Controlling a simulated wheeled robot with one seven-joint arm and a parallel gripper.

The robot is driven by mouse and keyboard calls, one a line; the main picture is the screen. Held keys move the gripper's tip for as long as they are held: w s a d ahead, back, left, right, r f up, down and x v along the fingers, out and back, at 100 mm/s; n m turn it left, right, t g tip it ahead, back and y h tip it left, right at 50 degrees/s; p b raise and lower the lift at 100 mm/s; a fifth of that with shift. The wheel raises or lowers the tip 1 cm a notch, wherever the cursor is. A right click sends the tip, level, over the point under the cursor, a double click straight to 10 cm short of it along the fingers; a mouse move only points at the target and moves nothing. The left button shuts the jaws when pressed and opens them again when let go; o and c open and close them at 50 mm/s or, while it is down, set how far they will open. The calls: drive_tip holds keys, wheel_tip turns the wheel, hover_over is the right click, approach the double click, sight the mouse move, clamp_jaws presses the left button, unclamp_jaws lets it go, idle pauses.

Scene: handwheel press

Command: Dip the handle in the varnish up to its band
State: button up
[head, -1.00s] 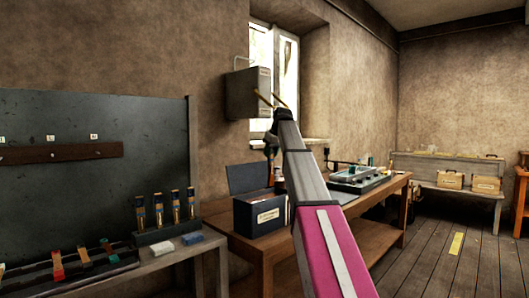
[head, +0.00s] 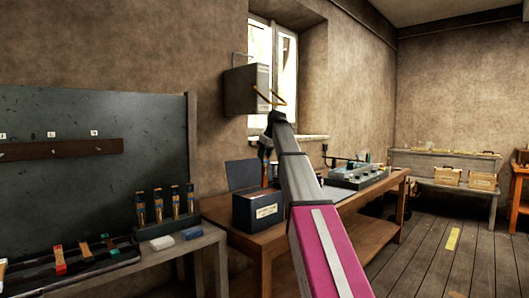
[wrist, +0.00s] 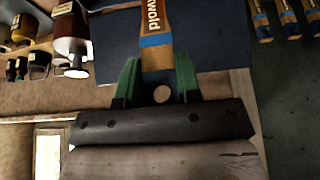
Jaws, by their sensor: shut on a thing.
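The handle (wrist: 157,22) is wooden with a blue band and dark lettering. My gripper (wrist: 157,72) is shut on its end, with a green finger on each side, in the wrist view. The gripper also shows small at the arm's tip in the head view (head: 268,143), above the workbench near a dark box, and the handle appears to hang below it. The handle's far end is cut off in the wrist view. I cannot identify the varnish or its level; a red-brown container (wrist: 70,48) stands at the wrist view's upper left.
The dark labelled box (head: 258,213) sits on the wooden workbench (head: 238,240). Several similar banded handles (head: 158,207) stand in a rack at the left. A grey metal case (head: 247,90) hangs by the window. Equipment (head: 358,177) occupies the bench's right part.

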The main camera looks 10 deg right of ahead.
sight(266, 185)
drive_tip(key=shift+f, duration=8.1)
drive_tip(key=shift+r, duration=0.1)
